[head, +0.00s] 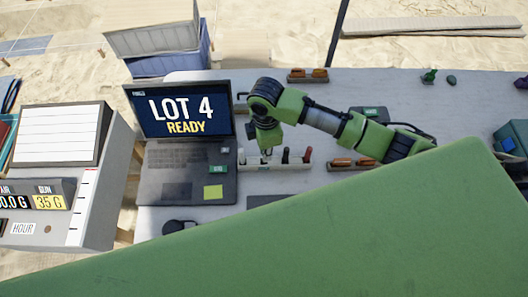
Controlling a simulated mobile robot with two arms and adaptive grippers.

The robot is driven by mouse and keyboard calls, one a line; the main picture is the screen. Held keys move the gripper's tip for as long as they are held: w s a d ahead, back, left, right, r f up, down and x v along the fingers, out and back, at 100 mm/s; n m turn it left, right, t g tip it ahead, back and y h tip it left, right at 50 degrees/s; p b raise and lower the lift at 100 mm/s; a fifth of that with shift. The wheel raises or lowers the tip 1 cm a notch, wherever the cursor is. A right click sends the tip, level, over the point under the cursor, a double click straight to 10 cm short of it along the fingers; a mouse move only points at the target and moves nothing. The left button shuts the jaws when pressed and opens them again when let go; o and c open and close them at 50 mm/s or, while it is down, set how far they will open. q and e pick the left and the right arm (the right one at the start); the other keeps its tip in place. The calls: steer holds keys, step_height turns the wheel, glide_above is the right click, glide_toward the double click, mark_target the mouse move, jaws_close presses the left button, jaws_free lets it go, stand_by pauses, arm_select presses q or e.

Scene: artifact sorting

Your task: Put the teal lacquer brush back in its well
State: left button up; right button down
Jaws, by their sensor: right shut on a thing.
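My right gripper (266,153) points down at a pale brush rack (262,168) beside the laptop. It is shut on a slim thing, most likely the teal lacquer brush, but the thing is too small and too covered by the fingers to make out its colour. I cannot tell whether its tip is inside a well or just above the rack. Dark and red handles (307,154) stand upright in the rack's right part, right of the gripper. My left gripper is not in view.
A laptop (188,182) reading "LOT 4 READY" stands left of the rack. A tray with orange-brown pieces (352,163) lies to the right, another (308,75) behind. Small green figures (429,76) stand at the back right.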

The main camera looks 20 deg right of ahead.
steer(key=f, duration=0.1)
steer(key=w+f, duration=0.1)
steer(key=f, duration=0.2)
steer(key=shift+w+f, duration=0.3)
steer(key=shift+f, duration=0.2)
steer(key=shift+f, duration=0.15)
steer(key=c, duration=2)
jaws_free()
steer(key=shift+c, duration=0.2)
